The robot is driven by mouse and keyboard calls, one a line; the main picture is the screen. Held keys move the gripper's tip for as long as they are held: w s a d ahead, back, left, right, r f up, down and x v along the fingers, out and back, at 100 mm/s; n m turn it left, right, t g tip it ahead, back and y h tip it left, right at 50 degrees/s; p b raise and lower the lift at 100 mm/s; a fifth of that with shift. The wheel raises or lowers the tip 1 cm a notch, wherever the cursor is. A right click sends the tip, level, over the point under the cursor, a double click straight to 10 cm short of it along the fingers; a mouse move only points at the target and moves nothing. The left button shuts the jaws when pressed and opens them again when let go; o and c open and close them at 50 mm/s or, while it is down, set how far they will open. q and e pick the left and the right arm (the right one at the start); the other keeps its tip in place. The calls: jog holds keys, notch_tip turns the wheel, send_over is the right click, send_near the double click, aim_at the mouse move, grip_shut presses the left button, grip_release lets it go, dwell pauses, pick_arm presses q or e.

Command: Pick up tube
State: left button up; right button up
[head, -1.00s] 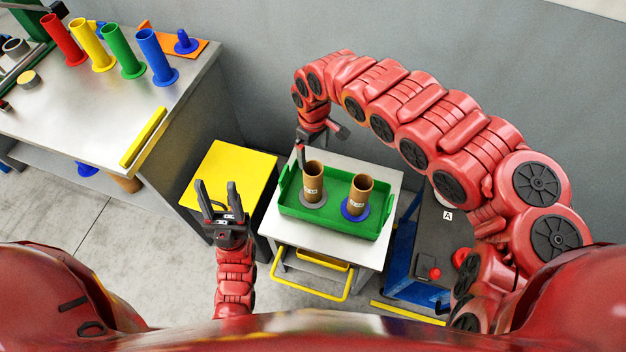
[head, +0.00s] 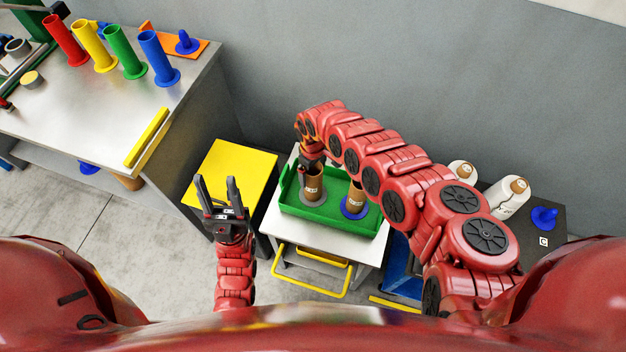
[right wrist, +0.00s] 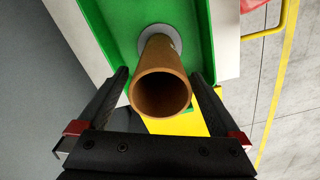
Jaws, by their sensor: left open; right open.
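Two brown cardboard tubes stand upright in a green tray (head: 318,215) on a white cart. The left tube (head: 314,187) stands on a grey disc, the right tube (head: 354,196) on a blue disc. My right gripper (head: 312,168) is at the left tube's top. In the right wrist view the open end of this tube (right wrist: 160,94) lies between the two spread fingers (right wrist: 162,90), with a gap visible at the left finger. My left gripper (head: 219,190) is open and empty, pointing up in front of the yellow-topped stand.
The yellow-topped stand (head: 232,172) is left of the cart (head: 330,240). A metal bench (head: 110,120) at the left holds red, yellow, green and blue tubes. White bobbins (head: 508,196) stand on a dark surface at the right, partly behind my right arm.

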jog(key=shift+s+a+f, duration=0.1)
jog(key=shift+f, duration=0.8)
jog(key=c, duration=1.3)
